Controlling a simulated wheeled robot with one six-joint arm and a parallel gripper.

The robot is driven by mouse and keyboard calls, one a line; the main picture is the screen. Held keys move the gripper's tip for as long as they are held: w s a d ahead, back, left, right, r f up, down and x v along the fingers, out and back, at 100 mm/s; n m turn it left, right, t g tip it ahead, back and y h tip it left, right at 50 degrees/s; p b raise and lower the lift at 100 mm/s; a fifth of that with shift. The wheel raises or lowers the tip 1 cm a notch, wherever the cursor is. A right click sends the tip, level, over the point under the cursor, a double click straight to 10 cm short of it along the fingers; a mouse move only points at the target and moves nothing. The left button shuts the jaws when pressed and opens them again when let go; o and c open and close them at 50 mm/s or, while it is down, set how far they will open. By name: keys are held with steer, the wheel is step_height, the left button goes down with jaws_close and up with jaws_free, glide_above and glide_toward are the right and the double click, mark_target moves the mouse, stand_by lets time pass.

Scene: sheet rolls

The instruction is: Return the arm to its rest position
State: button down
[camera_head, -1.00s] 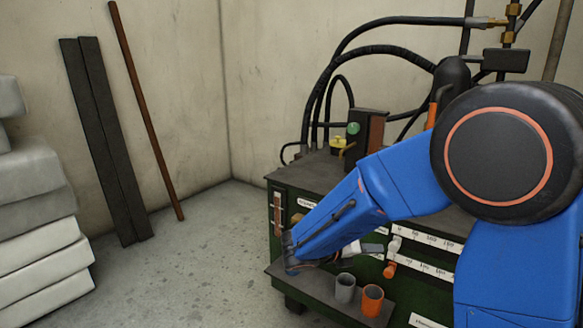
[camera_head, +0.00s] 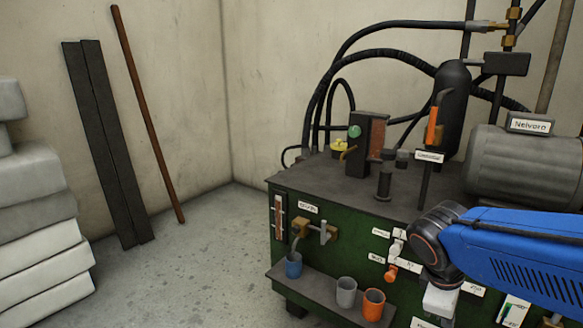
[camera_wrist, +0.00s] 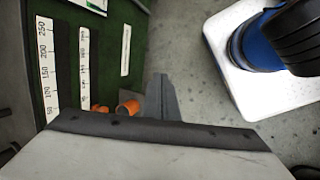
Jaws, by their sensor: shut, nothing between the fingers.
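My blue arm link (camera_head: 520,255) reaches in from the right in the head view, in front of the green machine cabinet (camera_head: 350,235). Its black wrist joint and a white part hang at the cabinet's front right; the fingers cannot be made out there. In the wrist view my gripper (camera_wrist: 162,82) shows as two narrow grey fingers together, shut and empty, apart from the cabinet front. Part of my own white and blue base shows at that view's upper right.
A grey motor (camera_head: 520,165) and black hoses are on top.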

steer(key=s+a+r+m+t+y, duration=0.2)
steer(key=s+m, duration=0.4)
steer(key=m, duration=0.4)
steer(key=shift+s+a+t+y, duration=0.2)
steer(key=shift+a+t+y, duration=0.4)
steer(key=shift+a+y, duration=0.35)
